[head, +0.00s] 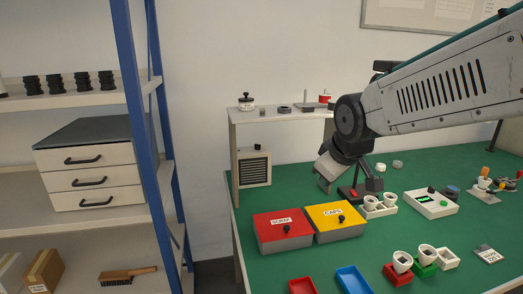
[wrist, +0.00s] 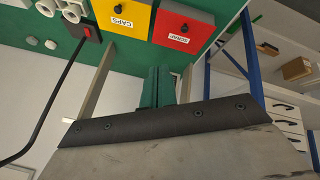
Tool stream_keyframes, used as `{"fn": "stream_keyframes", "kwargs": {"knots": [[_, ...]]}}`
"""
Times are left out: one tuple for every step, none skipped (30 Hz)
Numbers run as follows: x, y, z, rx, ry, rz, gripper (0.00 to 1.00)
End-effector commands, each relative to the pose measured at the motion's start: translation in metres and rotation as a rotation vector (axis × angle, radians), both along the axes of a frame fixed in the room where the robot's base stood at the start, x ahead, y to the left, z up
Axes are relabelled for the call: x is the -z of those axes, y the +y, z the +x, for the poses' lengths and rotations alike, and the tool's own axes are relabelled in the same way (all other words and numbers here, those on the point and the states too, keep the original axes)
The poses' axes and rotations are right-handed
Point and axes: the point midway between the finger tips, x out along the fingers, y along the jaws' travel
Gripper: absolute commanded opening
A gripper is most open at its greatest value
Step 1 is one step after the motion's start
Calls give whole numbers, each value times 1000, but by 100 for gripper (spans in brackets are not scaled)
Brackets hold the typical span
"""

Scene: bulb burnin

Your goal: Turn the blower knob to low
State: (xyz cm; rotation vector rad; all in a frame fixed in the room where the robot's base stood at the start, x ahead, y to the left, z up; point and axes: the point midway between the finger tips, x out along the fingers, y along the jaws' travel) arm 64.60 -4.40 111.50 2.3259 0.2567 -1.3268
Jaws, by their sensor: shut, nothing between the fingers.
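The vented box (head: 254,169), which looks like the blower, stands at the back left of the green table, below the raised shelf. A small dark knob (head: 257,148) shows at its top; its pointer and setting are too small to read. My gripper (head: 324,182) hangs tilted downward to the right of the box, apart from it, above the table's back part. In the wrist view the dark green fingers (wrist: 158,82) appear close together, with nothing seen in them. I cannot make out the knob in the wrist view.
A red SCRAP box (head: 283,238) and a yellow CAPS box (head: 336,213), both with black knobs, stand in front of the blower. The raised shelf (head: 275,115) holds small items. A red switch (wrist: 93,34) with a black arm is near my gripper. Blue shelving (head: 140,110) stands left.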

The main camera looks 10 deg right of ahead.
Motion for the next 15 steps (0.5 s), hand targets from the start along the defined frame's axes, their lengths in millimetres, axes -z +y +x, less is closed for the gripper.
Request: {"fn": "stream_keyframes", "kwargs": {"knots": [[5, -1, 34, -59, -47, -37, 0], [6, -1, 54, -100, -84, -65, 0], [7, 0, 80, -152, -134, -100, 0], [9, 0, 99, -191, -171, -129, 0], [12, 1, 118, -231, -208, -158, 0], [14, 2, 143, -282, -259, -197, 0], [18, 4, 161, -319, -295, -227, 0], [21, 5, 178, -357, -334, -258, 0], [26, 7, 200, -404, -383, -300, 0], [31, 9, 217, -440, -421, -331, 0], [35, 11, 232, -475, -459, -363, 0], [42, 15, 252, -521, -510, -407, 0], [48, 17, 266, -553, -549, -440, 0], [54, 20, 279, -584, -587, -473, 0], [62, 23, 295, -624, -638, -518, 0]]}}
